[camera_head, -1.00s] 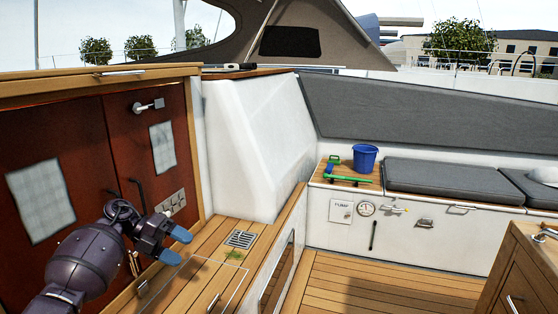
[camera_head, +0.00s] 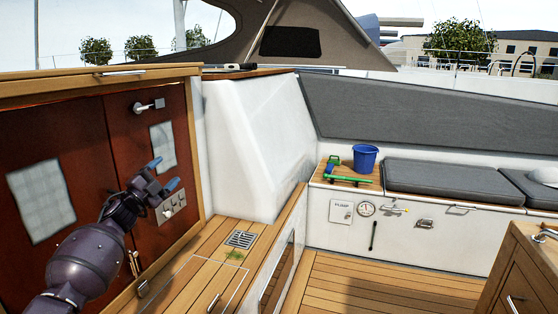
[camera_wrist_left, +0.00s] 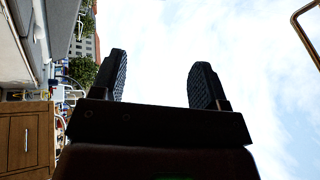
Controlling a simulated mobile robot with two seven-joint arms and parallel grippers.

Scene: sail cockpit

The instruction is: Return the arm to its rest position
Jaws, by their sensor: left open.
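My left gripper (camera_head: 164,175) is in the head view at the left, in front of the red-brown cabinet doors (camera_head: 120,140). Its blue-tipped fingers are apart, point up and to the right, and hold nothing. In the left wrist view the two dark fingers (camera_wrist_left: 157,85) stand wide apart with only sky between them. My right gripper is in neither view.
A drain grate (camera_head: 240,239) lies in the wooden ledge with a green patch beside it. A blue bucket (camera_head: 364,158) and a green-handled tool (camera_head: 347,179) are on the far bench, beside grey cushions (camera_head: 440,182). A wooden cabinet (camera_head: 520,265) stands at right. The floor between is clear.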

